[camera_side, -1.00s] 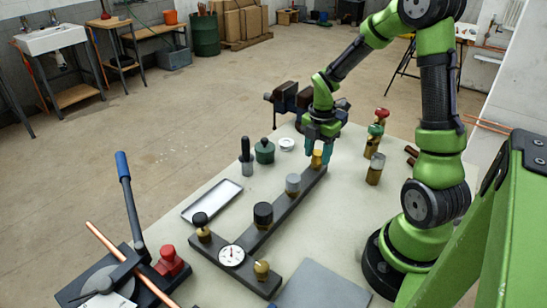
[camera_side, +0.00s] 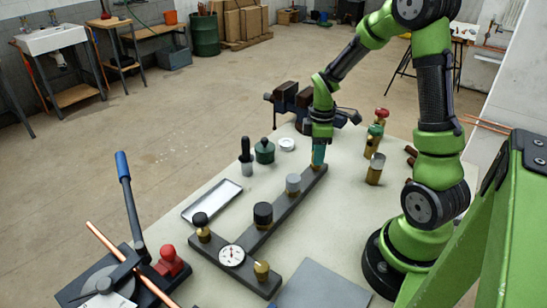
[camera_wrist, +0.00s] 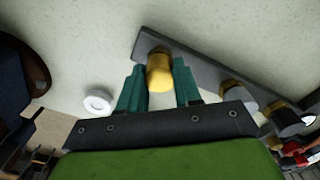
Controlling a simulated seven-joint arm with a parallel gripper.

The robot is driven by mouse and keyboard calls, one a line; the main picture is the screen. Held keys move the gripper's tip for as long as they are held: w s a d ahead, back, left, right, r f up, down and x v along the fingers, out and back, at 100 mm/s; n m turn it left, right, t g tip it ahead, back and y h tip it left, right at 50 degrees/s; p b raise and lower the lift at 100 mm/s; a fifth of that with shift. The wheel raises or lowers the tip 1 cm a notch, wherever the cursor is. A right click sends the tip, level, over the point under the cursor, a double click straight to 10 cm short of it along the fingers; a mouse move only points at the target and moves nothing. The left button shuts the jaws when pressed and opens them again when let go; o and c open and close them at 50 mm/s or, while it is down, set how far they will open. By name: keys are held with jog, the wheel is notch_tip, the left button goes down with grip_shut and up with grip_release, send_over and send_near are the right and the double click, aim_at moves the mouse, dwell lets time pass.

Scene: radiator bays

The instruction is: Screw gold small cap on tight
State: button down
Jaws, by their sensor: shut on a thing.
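The gold small cap (camera_wrist: 159,73) sits at the far end of the dark manifold bar (camera_side: 268,232). In the wrist view, the two teal fingers of my gripper (camera_wrist: 158,88) stand on either side of it. My gripper is shut on the cap. In the side view, my gripper (camera_side: 318,154) points straight down over the bar's far end, and its fingers hide the cap. Whatever lies under the cap is hidden, so I cannot tell how tightly it sits.
A grey cap (camera_side: 293,184), a larger black cap (camera_side: 263,214) and a round gauge (camera_side: 231,256) sit along the bar. A green jar (camera_side: 264,151) and white ring (camera_side: 287,144) stand left of my gripper. A red-topped valve (camera_side: 376,132) stands right, a vise (camera_side: 293,102) behind.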

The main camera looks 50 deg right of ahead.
jog(key=m, duration=2.1)
jog(key=c, duration=1)
grip_release()
jog(key=shift+o, duration=0.2)
